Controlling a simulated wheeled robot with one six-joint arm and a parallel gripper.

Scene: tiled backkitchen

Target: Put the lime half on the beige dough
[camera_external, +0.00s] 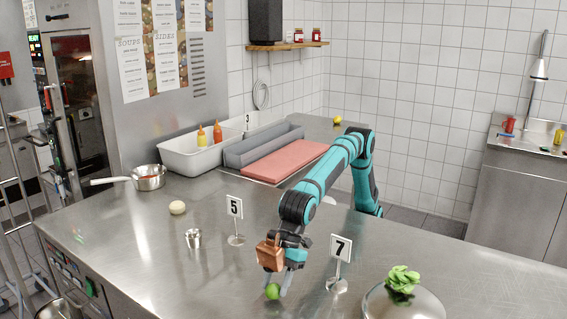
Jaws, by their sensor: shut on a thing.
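The green lime half (272,291) is between the fingertips of my gripper (279,287), low over the front of the steel counter. My gripper points down and is shut on it. I cannot tell whether the lime touches the counter. The beige dough (177,207) is a small round ball on the counter, to the left of and farther back than my gripper. Nothing lies on top of it.
A metal cup (194,239) and number stand 5 (235,215) stand between gripper and dough. A saucepan (149,177) sits behind the dough.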

